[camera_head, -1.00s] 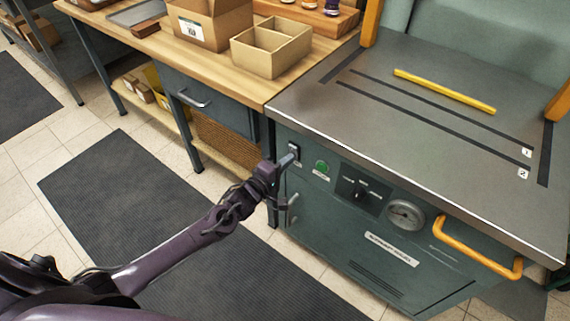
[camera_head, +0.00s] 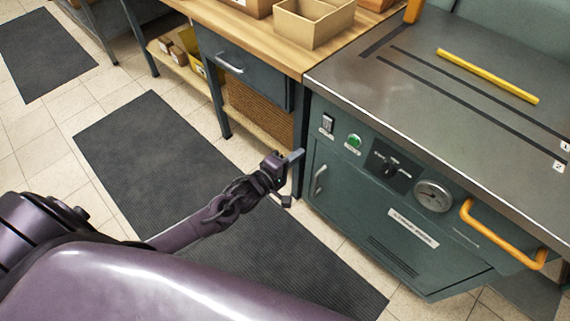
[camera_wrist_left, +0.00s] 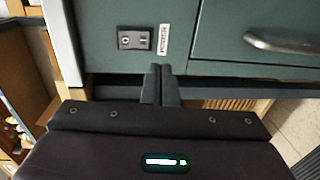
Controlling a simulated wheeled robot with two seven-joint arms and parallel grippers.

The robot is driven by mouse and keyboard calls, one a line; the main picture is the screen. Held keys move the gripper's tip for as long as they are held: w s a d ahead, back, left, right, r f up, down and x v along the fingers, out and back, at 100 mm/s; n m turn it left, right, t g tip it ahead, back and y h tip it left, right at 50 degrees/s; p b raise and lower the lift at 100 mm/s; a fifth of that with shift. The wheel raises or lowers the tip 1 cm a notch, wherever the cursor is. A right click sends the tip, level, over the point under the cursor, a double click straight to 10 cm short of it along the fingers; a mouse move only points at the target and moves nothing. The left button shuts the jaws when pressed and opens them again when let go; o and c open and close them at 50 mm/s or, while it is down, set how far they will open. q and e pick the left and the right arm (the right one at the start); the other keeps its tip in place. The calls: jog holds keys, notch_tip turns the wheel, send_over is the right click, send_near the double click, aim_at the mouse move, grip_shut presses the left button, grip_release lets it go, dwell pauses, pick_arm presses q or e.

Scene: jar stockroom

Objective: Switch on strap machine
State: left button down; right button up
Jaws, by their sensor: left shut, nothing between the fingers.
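The strap machine (camera_head: 345,190) is a grey-green cabinet with a steel top at the right of the head view. On its front left is a small dark switch (camera_head: 327,123), which also shows in the left wrist view (camera_wrist_left: 136,38). Beside it are a green round lamp or button (camera_head: 354,141), a black rotary knob (camera_head: 389,170) and a gauge (camera_head: 433,195). My left gripper (camera_head: 297,156) is shut and empty, below and left of the switch and apart from it. Its fingers (camera_wrist_left: 161,85) show below the switch in the wrist view. The switch's position is too small to tell. My right gripper is out of view.
A yellow bar (camera_head: 487,75) lies on the steel top. A yellow handle (camera_head: 500,240) sticks out from the machine's front. A dark mat (camera_head: 160,165) covers open floor.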

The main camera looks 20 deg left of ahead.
pick_arm(q)
jog(key=shift+f+v, duration=0.2)
jog(key=shift+v, duration=0.8)
jog(key=shift+f+v, duration=0.2)
jog(key=shift+v, duration=0.75)
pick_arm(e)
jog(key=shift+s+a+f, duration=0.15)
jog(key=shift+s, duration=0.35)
